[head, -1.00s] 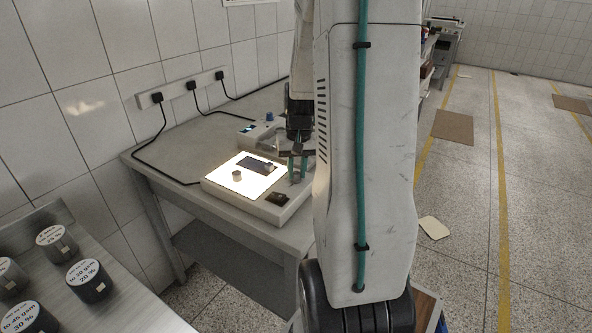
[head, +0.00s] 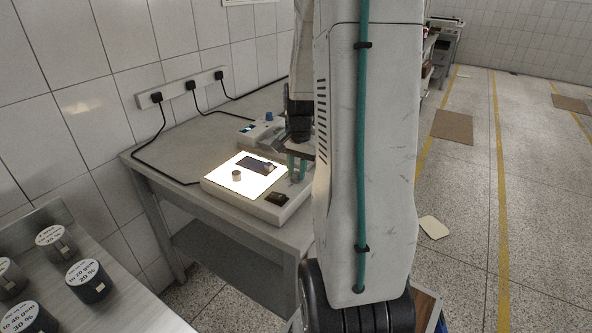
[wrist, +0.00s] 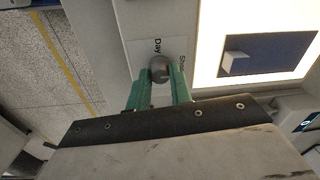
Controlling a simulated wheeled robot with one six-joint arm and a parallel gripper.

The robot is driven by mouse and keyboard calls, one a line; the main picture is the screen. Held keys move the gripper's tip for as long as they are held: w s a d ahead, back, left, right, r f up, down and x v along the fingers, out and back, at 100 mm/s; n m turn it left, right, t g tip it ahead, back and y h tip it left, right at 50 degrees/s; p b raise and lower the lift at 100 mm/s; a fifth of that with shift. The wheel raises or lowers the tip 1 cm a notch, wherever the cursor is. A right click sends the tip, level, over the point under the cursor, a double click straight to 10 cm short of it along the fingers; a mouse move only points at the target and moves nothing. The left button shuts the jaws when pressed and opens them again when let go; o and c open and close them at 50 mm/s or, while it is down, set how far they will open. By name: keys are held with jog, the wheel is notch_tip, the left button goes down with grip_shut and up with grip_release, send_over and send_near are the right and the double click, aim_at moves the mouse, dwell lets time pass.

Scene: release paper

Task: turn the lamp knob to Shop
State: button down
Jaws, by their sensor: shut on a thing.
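The lamp knob (wrist: 159,67) is a small grey round knob on the pale front strip of the light box (wrist: 132,18). My gripper (wrist: 159,78) is shut on it, one green finger on each side. In the wrist view the label "Day" (wrist: 158,46) reads sideways just above the knob. A second label, "Shop" (wrist: 182,60), is partly hidden by the right finger. I cannot make out a pointer mark on the knob. In the head view my gripper (head: 297,172) reaches down to the right end of the light box (head: 235,203), and the knob is mostly hidden.
Another device (head: 262,131) with a blue knob stands behind on the bench (head: 180,140). Labelled dark cylinders (head: 90,289) stand on a metal surface at lower left.

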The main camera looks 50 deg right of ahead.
dwell(0.4)
jog(key=c, duration=1.3)
grip_release()
jog(key=shift+o, duration=0.2)
jog(key=r, duration=0.8)
jog(key=shift+s, duration=0.2)
jog(key=shift+f, duration=0.1)
jog(key=s+a+r+n, duration=0.3)
jog(key=s+a+n, duration=0.1)
jog(key=a, duration=0.6)
jog(key=s+a+r+n, duration=0.2)
jog(key=s+a+n, duration=0.2)
jog(key=a, duration=0.6)
jog(key=s+a+r+n, duration=0.3)
jog(key=a+n, duration=0.4)
jog(key=a, duration=0.3)
jog(key=shift+s+a+r+t, duration=0.3)
jog(key=shift+s+r+t, duration=0.1)
jog(key=shift+s, duration=0.45)
